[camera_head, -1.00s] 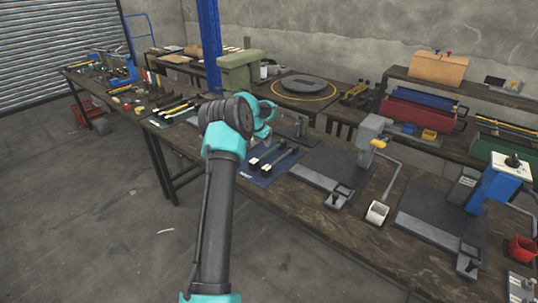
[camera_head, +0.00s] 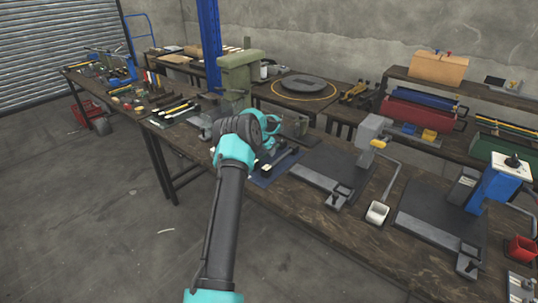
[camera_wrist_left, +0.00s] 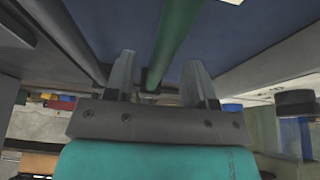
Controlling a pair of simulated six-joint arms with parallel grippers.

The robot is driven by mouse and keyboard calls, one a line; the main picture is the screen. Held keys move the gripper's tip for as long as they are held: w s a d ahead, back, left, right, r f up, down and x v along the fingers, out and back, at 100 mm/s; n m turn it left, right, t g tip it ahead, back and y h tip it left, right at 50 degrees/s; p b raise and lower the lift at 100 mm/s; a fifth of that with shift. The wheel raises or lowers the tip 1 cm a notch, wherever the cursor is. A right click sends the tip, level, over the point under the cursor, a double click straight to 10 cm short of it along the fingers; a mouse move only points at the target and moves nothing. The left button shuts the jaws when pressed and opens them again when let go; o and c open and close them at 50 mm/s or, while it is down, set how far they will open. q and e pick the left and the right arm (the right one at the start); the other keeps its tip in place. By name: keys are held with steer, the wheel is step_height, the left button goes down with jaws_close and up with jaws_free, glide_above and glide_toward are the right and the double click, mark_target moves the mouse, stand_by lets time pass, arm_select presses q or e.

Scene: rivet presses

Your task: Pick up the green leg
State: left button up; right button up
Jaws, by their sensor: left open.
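The green leg (camera_wrist_left: 176,38) is a long rod in the left wrist view, running from the top edge down to between my left gripper's fingers. My left gripper (camera_wrist_left: 160,58) is open, with one finger on each side of the leg and a gap to it. Whether it sits at the leg's height, I cannot tell. In the head view my left gripper (camera_head: 270,132) is over the blue mat (camera_head: 263,181) on the workbench. The wrist hides much of the mat, and I cannot make out the green leg there. My right gripper is not in view.
Right of the mat stand a grey press (camera_head: 371,130) and a blue press (camera_head: 494,188) on dark baseplates. A green machine (camera_head: 238,75) stands behind my wrist.

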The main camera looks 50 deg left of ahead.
arm_select(q)
steer(key=shift+x, duration=1.25)
steer(key=shift+c, duration=0.3)
jaws_close()
